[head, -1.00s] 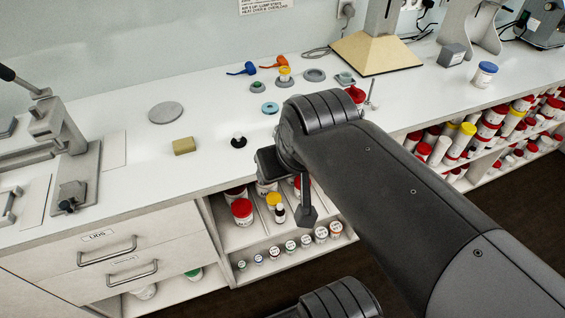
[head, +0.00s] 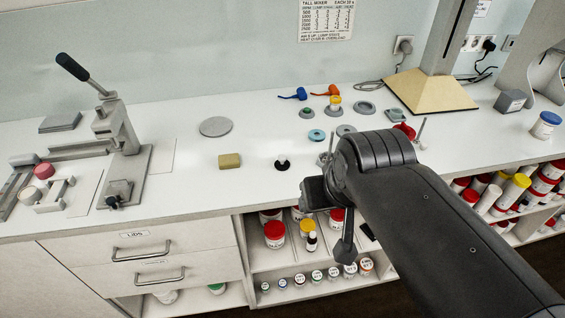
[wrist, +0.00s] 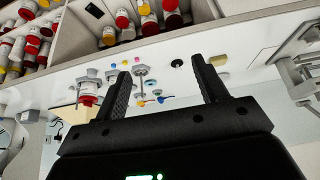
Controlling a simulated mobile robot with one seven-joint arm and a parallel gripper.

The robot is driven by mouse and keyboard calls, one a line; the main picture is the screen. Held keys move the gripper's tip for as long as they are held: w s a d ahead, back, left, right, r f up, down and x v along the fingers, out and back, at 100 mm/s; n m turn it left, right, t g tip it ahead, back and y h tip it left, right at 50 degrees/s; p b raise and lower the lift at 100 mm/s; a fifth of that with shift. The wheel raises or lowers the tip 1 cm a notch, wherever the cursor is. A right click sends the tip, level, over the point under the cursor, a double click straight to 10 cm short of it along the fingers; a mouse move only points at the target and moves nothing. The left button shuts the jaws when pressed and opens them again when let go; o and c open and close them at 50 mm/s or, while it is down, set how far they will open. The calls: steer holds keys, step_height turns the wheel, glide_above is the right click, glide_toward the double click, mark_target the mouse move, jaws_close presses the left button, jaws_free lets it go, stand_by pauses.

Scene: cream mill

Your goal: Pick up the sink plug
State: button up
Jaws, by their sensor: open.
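What looks like the sink plug, a small black disc with a pale knob (head: 283,163), stands on the white counter near its front edge. A tan block is to its left. In the wrist view, the plug (wrist: 177,63) shows beyond and between my fingers, towards the right one. My gripper (wrist: 160,72) is open, with nothing between its fingers. In the head view my arm ends at the counter's front edge, right of the plug and apart from it. The fingertips are hard to make out there.
The tan block (head: 229,161) and a grey disc (head: 215,127) lie left of the plug. A blue ring (head: 317,136), grey discs and blue and orange scoops lie behind. A lever press (head: 120,140) stands left. Shelves of jars (head: 275,235) are below.

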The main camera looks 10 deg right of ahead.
steer(key=shift+o, duration=0.4)
steer(key=m+g+h, duration=0.1)
steer(key=m, duration=0.2)
glide_above(282, 156)
steer(key=s, duration=0.4)
step_height(282, 156, down, 8)
steer(key=x, duration=0.6)
steer(key=shift+w+a+f, duration=0.1)
steer(key=shift+w+a, duration=0.05)
steer(key=shift+a, duration=0.2)
steer(key=shift+s+x, duration=0.15)
steer(key=shift+x, duration=1.15)
steer(key=shift+s+x, duration=0.15)
steer(key=shift+x, duration=1.15)
steer(key=shift+a+f, duration=0.1)
steer(key=shift+c, duration=0.5)
steer(key=c, duration=1)
steer(key=shift+o, duration=0.2)
